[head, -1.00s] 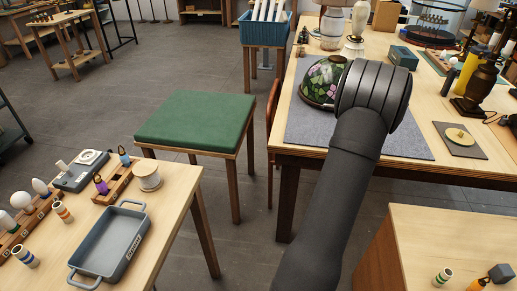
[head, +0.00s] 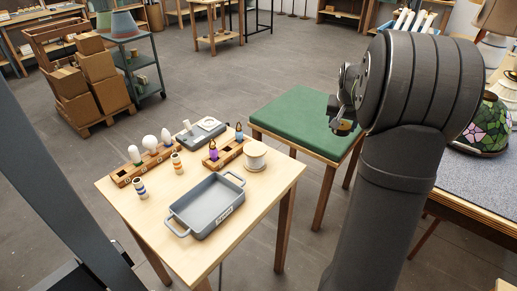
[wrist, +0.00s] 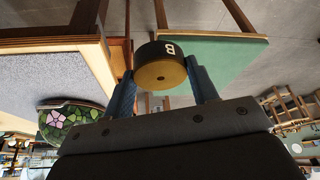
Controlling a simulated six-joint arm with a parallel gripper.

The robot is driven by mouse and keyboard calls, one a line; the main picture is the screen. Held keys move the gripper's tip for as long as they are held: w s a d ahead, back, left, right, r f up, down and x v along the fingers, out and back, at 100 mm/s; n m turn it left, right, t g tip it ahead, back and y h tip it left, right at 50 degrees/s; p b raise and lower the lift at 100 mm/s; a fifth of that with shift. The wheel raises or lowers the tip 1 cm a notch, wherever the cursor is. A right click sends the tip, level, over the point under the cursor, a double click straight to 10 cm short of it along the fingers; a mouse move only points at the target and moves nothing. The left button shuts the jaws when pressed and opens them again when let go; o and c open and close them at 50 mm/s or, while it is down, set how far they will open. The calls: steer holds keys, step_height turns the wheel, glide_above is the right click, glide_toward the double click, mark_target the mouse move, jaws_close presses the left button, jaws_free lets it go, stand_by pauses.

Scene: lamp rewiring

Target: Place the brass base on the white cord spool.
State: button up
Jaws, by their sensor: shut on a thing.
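My gripper (head: 343,113) is shut on a round piece with a dark band and a brass-coloured face, taken to be the brass base (head: 342,129). In the wrist view the brass base (wrist: 160,73) sits between the two fingers of my gripper (wrist: 162,83), its dark side marked with a white character. It is held in the air near the green stool, right of the white cord spool. The white cord spool (head: 255,156) stands upright on the light wooden table at the left, at its back right corner. Nothing is seen on its top.
A grey tray (head: 207,205) lies on the wooden table (head: 262,208) in front of the spool. A wooden holder (head: 228,154) with small bottles is just left of the spool. The green stool (head: 305,126) stands behind right. A floral lampshade (head: 487,127) sits at the right.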

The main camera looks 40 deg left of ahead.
steer(key=s+a+r+n+y, duration=0.1)
steer(key=s+a+r+n, duration=0.2)
steer(key=s+a, duration=0.9)
glide_above(255, 146)
steer(key=s+d, duration=0.1)
steer(key=d, duration=0.1)
steer(key=shift+g, duration=0.3)
steer(key=f, duration=0.7)
steer(key=shift+s+a, duration=0.15)
steer(key=shift+a, duration=0.1)
steer(key=shift+s+a+f, duration=0.1)
steer(key=shift+a+f, duration=0.15)
steer(key=shift+f, duration=1.9)
steer(key=o, duration=1.2)
steer(key=shift+f, duration=0.2)
steer(key=shift+r, duration=0.15)
